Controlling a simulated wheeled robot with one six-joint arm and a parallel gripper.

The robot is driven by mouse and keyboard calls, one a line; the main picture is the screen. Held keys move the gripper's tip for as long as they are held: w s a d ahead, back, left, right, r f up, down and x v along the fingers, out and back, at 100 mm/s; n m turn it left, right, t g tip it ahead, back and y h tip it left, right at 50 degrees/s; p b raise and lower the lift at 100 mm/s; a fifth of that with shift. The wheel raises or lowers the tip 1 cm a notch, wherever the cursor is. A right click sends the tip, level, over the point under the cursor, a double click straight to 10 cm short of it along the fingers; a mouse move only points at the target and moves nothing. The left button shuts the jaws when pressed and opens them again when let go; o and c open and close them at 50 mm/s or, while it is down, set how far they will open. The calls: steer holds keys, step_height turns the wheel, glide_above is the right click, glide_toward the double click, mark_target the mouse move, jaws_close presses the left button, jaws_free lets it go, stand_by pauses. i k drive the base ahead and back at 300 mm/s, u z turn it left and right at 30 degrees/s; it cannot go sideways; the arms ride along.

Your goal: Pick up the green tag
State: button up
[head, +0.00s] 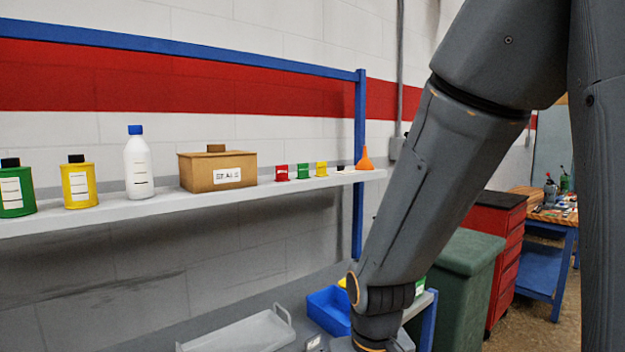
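A small green block-like piece (303,170), which may be the green tag, stands on the upper grey shelf (120,208) between a similar red piece (281,173) and a yellow one (321,169). Another small green item (420,286) shows just right of my arm at the lower level, partly hidden by it; I cannot tell what it is. My arm crosses the right side and reaches down to the bottom edge. My gripper is below the frame, so its fingers are not visible.
The shelf also holds a green can (17,190), a yellow can (79,187), a white bottle (138,165), a cardboard box (218,172) and an orange funnel (365,161). Below are a blue bin (328,311) and grey tray (240,334). A green cabinet (462,285) stands right.

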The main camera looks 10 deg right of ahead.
mark_target(302, 168)
steer(key=u, duration=0.05)
steer(key=k, duration=0.6)
steer(key=z, duration=1)
steer(key=i, duration=1.3)
steer(key=u, duration=0.05)
